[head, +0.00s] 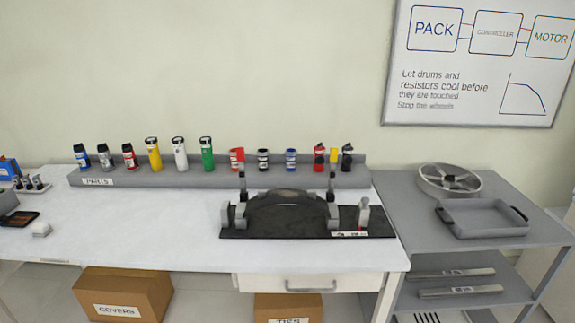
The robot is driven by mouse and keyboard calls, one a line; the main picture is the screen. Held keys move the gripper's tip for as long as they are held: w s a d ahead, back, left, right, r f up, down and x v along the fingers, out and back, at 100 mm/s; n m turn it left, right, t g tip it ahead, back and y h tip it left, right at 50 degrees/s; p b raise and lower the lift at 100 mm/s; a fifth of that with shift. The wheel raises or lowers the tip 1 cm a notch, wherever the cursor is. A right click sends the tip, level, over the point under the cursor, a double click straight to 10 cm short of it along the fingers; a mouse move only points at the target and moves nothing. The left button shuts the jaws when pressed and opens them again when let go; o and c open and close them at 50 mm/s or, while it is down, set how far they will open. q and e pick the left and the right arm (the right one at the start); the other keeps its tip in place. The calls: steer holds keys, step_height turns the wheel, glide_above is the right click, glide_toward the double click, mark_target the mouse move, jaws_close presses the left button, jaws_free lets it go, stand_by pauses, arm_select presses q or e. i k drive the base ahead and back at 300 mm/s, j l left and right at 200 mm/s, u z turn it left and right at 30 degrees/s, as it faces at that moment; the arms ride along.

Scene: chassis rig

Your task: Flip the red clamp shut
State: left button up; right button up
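The chassis rig (290,228) sits on the white bench, a dark base plate with a black arched piece (288,205) on it. Grey posts stand at the arch's left end (240,210) and right end (333,210), each with a dark upright lever above it. A separate grey post (364,214) stands near the plate's right end, with a small spot of red low on it. I cannot tell for sure which part is the red clamp, or its exact position. Neither of my grippers is in view.
A grey parts rack (215,178) with several coloured cylinders runs behind the rig. A grey cart (440,250) at the right holds a wheel (448,181) and a tray (482,220). Cardboard boxes (125,292) stand below.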

mark_target(240, 151)
steer(key=i+j+z, duration=0.1)
steer(key=j+z, duration=0.2)
steer(key=j, duration=0.65)
steer(key=j+z, duration=0.3)
steer(key=j, duration=0.7)
